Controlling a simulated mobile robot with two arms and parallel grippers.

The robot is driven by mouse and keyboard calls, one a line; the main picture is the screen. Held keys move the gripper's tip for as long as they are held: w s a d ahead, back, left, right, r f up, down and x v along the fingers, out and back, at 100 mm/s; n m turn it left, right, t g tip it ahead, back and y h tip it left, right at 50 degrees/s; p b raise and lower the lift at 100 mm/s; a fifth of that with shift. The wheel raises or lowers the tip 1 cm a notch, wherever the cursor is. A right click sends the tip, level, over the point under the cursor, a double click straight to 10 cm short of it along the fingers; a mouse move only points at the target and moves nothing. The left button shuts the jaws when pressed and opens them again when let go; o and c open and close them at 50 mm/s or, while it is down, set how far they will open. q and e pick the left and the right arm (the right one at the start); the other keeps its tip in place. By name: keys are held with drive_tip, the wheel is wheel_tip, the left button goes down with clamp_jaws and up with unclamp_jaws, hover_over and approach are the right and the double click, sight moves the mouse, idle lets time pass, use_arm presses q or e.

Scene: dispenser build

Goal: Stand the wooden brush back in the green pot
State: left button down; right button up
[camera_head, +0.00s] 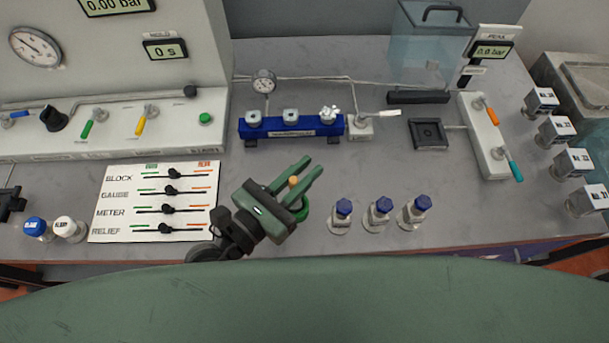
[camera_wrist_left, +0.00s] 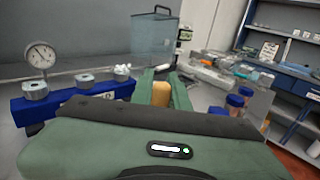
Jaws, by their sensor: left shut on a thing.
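My left gripper (camera_head: 311,167) is over the front middle of the bench, its green fingers pointing to the back right. It is shut on the wooden brush (camera_head: 294,181), whose tan end shows between the fingers. The brush also shows between the fingers in the left wrist view (camera_wrist_left: 161,93). The rest of the brush is hidden below the gripper. The green pot (camera_head: 305,210) shows only as a curved green edge beside and below the gripper. I cannot tell whether the brush's lower end is inside it. My right gripper is not in view.
Several blue-capped bottles (camera_head: 381,210) stand just right of the gripper. A blue manifold block (camera_head: 290,127) with a gauge (camera_head: 264,82) lies behind it. A white label board (camera_head: 155,200) is at left. Bare bench lies between the gripper and the block.

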use_arm(q)
drive_tip(key=shift+f, duration=0.15)
drive_tip(key=c, duration=1.4)
unclamp_jaws()
drive_tip(key=shift+o, duration=0.2)
drive_tip(key=shift+r, duration=0.3)
drive_tip(key=b+v, duration=0.5)
drive_tip(key=v, duration=0.7)
